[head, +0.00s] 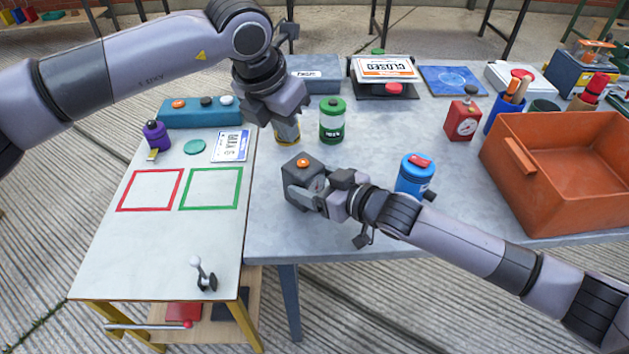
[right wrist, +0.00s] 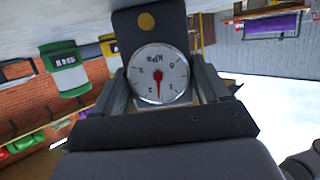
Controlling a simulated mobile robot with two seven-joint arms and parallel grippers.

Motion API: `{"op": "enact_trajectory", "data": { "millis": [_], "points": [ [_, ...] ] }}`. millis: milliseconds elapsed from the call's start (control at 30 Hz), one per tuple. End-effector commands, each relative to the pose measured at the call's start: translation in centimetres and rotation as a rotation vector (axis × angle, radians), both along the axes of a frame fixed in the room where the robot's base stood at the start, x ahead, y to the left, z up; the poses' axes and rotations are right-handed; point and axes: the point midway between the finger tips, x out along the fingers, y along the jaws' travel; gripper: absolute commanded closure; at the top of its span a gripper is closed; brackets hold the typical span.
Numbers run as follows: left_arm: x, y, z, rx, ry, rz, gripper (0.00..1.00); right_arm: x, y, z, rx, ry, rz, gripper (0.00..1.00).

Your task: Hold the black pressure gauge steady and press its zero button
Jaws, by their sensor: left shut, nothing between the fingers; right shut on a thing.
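The black pressure gauge (head: 297,170) stands on the grey table, with an orange button (head: 303,162) on its top. My right gripper (head: 318,196) is shut on the gauge from the front right. In the right wrist view the gauge's white KPa dial (right wrist: 159,74) appears upside down between the fingers, its red needle near 2; a yellow dot marks the black body. My left gripper (head: 281,117) is shut and empty, above and behind the gauge, apart from the button. It partly covers a yellow-banded can (head: 287,133); its fingertips are hard to make out.
A green-and-white can (head: 332,121) stands behind the gauge and a blue can (head: 414,175) to its right, near my right arm. The white side table (head: 150,240) is left.

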Motion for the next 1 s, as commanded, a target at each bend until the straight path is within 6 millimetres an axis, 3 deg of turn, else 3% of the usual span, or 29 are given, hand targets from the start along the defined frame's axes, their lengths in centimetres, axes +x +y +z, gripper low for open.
{"op": "enact_trajectory", "data": {
  "millis": [567,1000],
  "points": [
    [0.0,-0.3,-0.1,-0.007,-0.009,-0.037,1.00,0.0,0.0,0.0,0.000,0.000,0.000,0.72],
    [0.5,-2.8,0.5,-0.072,-0.255,-0.565,1.00,0.0,0.0,0.0,0.000,0.000,0.000,0.72]
  ]
}}
